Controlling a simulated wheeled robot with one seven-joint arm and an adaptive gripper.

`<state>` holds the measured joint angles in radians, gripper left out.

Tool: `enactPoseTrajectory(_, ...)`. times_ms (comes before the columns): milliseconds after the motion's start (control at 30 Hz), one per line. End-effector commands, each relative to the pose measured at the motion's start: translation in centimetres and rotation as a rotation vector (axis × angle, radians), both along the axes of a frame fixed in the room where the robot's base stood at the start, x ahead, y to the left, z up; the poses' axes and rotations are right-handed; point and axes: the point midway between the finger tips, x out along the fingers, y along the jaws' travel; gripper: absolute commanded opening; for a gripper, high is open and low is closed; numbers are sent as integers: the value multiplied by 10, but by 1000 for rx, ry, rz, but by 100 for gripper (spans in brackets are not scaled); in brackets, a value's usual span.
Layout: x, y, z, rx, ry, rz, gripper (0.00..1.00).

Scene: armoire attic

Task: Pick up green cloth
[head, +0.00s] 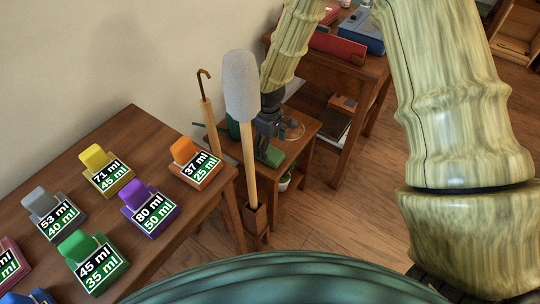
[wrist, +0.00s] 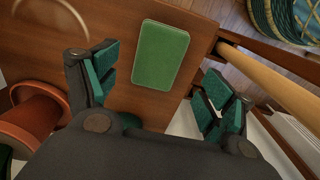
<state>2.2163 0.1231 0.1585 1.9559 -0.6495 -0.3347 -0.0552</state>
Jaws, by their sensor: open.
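The green cloth (wrist: 160,54) is a flat rectangle with rounded corners, lying on a small brown wooden table (wrist: 210,35). In the wrist view it is ahead of my gripper (wrist: 162,92), between the lines of the two spread fingers and nearer the left one. The fingers have teal pads and nothing is between them. In the head view my gripper (head: 262,128) hangs over the small table, and the green cloth (head: 272,157) shows just below it, partly hidden by the gripper.
A pole with a grey fuzzy head (head: 240,88) and a cane (head: 205,100) stand close left of the small table. A larger table (head: 130,135) holds several coloured labelled blocks. A reddish spool (wrist: 35,125) is left of my gripper. Another table (head: 350,72) stands behind.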

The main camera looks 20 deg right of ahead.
Motion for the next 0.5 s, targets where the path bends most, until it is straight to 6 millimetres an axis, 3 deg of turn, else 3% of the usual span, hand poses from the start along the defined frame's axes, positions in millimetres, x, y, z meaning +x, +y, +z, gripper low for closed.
enactPoseTrajectory(500,3,-2,-50,-1,-1,4,82)
